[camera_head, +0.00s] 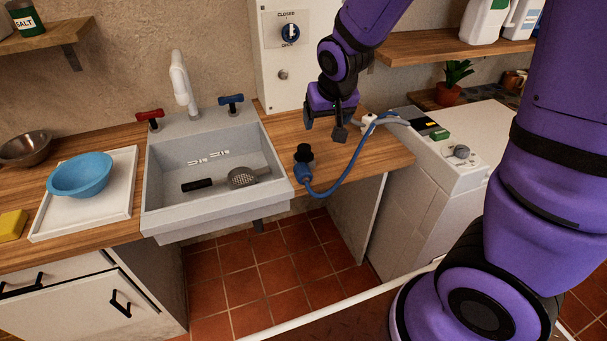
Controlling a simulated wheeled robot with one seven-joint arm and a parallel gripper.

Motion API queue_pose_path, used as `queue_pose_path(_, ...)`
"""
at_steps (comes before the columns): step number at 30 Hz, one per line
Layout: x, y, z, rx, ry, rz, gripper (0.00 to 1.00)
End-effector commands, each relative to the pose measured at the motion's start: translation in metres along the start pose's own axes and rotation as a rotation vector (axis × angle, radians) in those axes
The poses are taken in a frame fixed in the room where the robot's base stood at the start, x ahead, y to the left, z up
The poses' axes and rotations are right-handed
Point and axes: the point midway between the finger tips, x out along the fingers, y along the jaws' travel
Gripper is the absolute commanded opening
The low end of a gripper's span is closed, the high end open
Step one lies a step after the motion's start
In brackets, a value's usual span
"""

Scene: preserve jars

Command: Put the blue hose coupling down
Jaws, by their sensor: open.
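The blue hose coupling (303,171) is at the front edge of the wooden counter, just right of the sink. A black round part (304,153) shows right behind its upper end; I cannot tell whether the two are joined. A blue hose (345,175) curves from the coupling up and right to a white fitting (369,121) near the white appliance. My gripper (327,133) is open, with dark fingers pointing down. It appears above and right of the coupling, apart from it, with nothing visible between its fingers.
The grey sink (157,192) holds a black-handled strainer (243,178). A blue bowl (80,175) sits on a white board (122,205) at left. A white control box (270,70) stands behind my gripper. The white appliance (425,180) is at right. Some bare counter (385,155) lies right of the hose.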

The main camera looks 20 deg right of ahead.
Motion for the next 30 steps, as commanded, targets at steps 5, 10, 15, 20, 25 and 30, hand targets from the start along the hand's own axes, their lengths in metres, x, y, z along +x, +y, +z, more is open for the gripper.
queue_pose_path(5, 0.060, -0.019, 0.004, -0.019, -0.011, 0.015, 0.78)
queue_pose_path(10, 0.100, -0.031, 0.011, -0.035, -0.010, 0.019, 0.78)
queue_pose_path(15, 0.120, -0.037, 0.015, -0.046, -0.008, 0.019, 0.78)
queue_pose_path(20, 0.132, -0.038, 0.016, -0.047, -0.008, 0.020, 0.78)
queue_pose_path(25, 0.153, -0.037, 0.017, -0.048, -0.009, 0.020, 0.78)
queue_pose_path(30, 0.171, -0.037, 0.016, -0.046, -0.008, 0.020, 0.78)
